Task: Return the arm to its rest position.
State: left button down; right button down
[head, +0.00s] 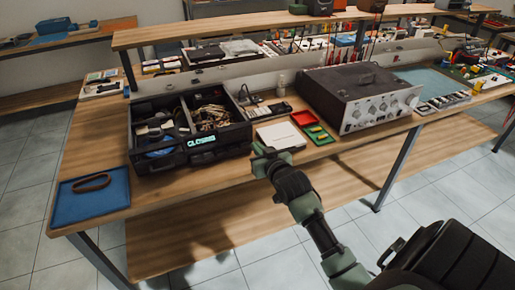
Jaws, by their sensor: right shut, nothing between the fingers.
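My right arm (318,232), in green and black, reaches up from the lower right of the head view. Its right gripper (264,152) is at the front edge of the wooden workbench (205,192), in front of a white box (281,135). The gripper is shut and empty. I cannot tell whether it touches the bench edge. My left gripper is not in view.
A black open case (190,157) with tools and cables stands left of the gripper. A blue tray (88,208) holds a dark loop. A black-and-silver hi-fi unit (362,100) stands to the right. Tiled floor (440,190) is clear in front.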

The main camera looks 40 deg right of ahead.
dwell(0.3)
jog(key=s+a+f+n+g+y, duration=0.2)
jog(key=s+a+f+g, duration=0.3)
jog(key=s+a+f, duration=0.7)
jog(key=s+a+n+g+y, duration=0.1)
jog(key=s+a+g, duration=0.25)
jog(key=s, duration=0.75)
jog(key=s+a+n+g+y, duration=0.1)
jog(key=s+a+n+g, duration=0.3)
jog(key=s, duration=0.6)
notch_tip(320, 180, down, 25)
jog(key=s+m, duration=0.1)
jog(key=m, duration=0.1)
jog(key=s+d+f+g, duration=0.1)
jog(key=s+d+f, duration=0.1)
jog(key=s+f, duration=1.5)
jog(key=shift+s+d+f+h, duration=0.2)
jog(key=shift+s+h, duration=0.05)
jog(key=shift+h, duration=0.05)
